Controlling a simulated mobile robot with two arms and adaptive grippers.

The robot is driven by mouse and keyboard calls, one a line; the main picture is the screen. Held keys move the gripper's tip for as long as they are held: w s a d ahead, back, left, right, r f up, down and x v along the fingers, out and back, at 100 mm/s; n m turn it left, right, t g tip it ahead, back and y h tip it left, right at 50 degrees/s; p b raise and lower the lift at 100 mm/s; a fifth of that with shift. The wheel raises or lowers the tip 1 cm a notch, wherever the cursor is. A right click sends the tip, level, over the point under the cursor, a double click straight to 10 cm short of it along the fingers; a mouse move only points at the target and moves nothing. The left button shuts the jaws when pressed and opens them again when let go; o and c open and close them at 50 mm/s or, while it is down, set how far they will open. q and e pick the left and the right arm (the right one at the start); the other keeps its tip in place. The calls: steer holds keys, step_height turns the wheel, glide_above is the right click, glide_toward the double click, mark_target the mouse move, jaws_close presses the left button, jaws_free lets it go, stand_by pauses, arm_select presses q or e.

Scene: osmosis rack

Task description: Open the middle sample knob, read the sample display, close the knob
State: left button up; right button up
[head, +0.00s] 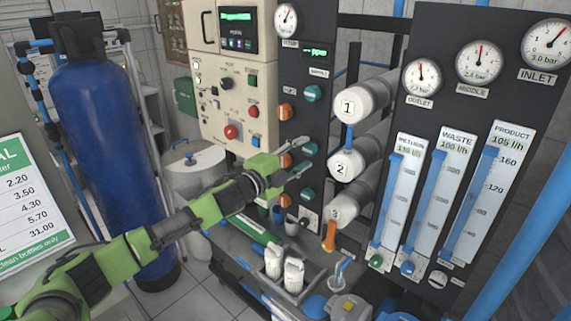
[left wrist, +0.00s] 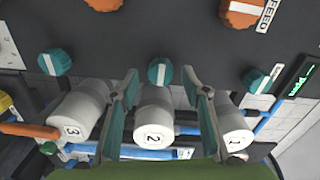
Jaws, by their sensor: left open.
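The middle sample knob (head: 309,149) is a teal round knob on the dark panel. In the left wrist view the middle knob (left wrist: 160,72) sits between and just beyond my fingertips, with a white stripe running nearly upright in the picture. My left gripper (head: 302,158) is open and empty in front of it; no contact shows. In the left wrist view its two fingers (left wrist: 160,88) stand on either side of the knob. Teal sample knobs sit above (head: 313,93) and below (head: 307,194). The small sample display (head: 314,52) is lit green; its figures are too small to read.
Orange knobs (head: 285,111) line the panel's left side. White numbered vessels (head: 365,99) lie right of the panel, close to my fingers. Flow meters (head: 441,197) and gauges (head: 479,61) are at right. White bottles (head: 293,275) stand below my arm. A blue tank (head: 97,150) is at left.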

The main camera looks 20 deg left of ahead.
arm_select(q)
steer(key=v, duration=1)
steer(key=shift+s, duration=0.15)
steer(key=shift+r, duration=0.1)
steer(key=shift+a, duration=0.1)
